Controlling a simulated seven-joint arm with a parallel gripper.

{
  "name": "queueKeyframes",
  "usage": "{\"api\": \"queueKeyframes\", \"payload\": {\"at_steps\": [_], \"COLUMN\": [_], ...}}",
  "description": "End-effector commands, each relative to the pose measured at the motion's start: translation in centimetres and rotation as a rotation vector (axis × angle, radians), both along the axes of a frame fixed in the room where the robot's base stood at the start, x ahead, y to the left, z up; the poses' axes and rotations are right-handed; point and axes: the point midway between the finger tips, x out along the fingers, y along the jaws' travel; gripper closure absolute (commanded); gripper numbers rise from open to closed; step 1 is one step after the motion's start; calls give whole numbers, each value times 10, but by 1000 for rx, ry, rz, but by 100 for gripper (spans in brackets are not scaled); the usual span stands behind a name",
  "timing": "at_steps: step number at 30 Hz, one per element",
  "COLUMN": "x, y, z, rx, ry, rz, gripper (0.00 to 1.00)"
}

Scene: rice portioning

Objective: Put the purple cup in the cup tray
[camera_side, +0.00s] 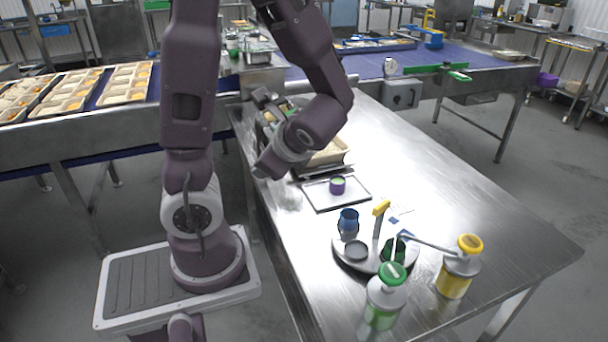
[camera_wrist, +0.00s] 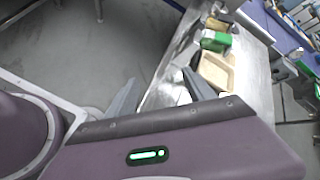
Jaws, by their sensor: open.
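The purple cup (camera_side: 337,186) stands upright on a flat rectangular tray (camera_side: 352,203) on the steel table. In front of it, a round holder (camera_side: 341,247) with a yellow-topped handle carries a blue cup (camera_side: 348,221) and a dark green cup (camera_side: 391,249). I cannot tell for certain which of these is the cup tray. My gripper (camera_wrist: 160,75) is open and empty in the wrist view, over the table's edge. In the side view its fingers are hard to make out; the wrist is left of and above the purple cup, apart from it. The cup does not show in the wrist view.
A tan food container (camera_wrist: 216,72) and a green box (camera_wrist: 214,40) are near the gripper. A green-topped jar (camera_side: 385,300) and a yellow-topped jar (camera_side: 458,268) stand at the front. Conveyors with food trays (camera_side: 125,84) lie behind. The table's right side is clear.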

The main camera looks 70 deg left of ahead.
Motion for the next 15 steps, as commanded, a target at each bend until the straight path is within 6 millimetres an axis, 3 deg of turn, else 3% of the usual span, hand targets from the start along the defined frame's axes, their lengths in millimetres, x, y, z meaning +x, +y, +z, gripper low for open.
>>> {"api": "queueKeyframes", "payload": {"at_steps": [3,6,9,12,15], "x": [-25,-20,-12,-8,-8], "y": [-63,-119,-158,-177,-183], "z": [9,27,52,70,76], "rx": [-322,-615,-840,-965,-1001], "ry": [-341,-595,-771,-859,-881], "rz": [285,434,502,528,535], "gripper": [38,38,38,38,38]}}
